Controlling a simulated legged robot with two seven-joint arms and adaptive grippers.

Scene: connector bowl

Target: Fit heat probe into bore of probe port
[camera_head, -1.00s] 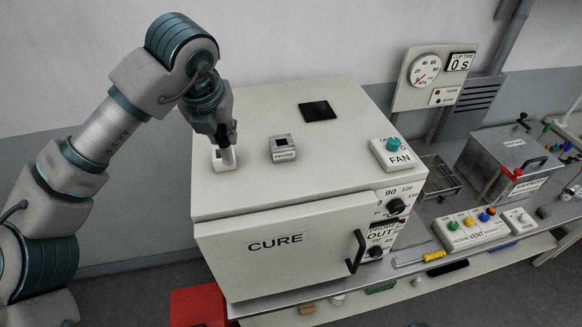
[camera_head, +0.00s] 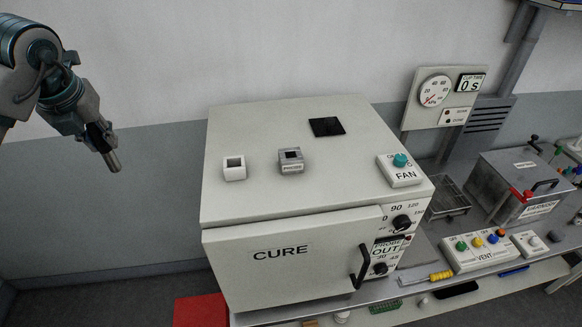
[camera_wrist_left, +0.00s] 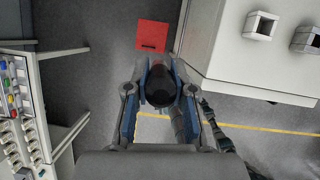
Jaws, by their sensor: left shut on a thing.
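In the left wrist view the dark round end of the heat probe (camera_wrist_left: 159,86) sits between the fingers. The probe port (camera_head: 291,160), a grey block with a dark square bore and a label, stands on the oven top, well to the right of the gripper. A white square holder (camera_head: 234,168) with an empty opening stands left of the port. My right gripper is not in view.
The white CURE oven (camera_head: 245,205) has its door shut. A FAN switch box (camera_head: 401,170) and a black square (camera_head: 327,126) are also on its top. A red box (camera_head: 200,311) is on the floor below. The bench right of the oven holds a VENT panel (camera_head: 485,250).

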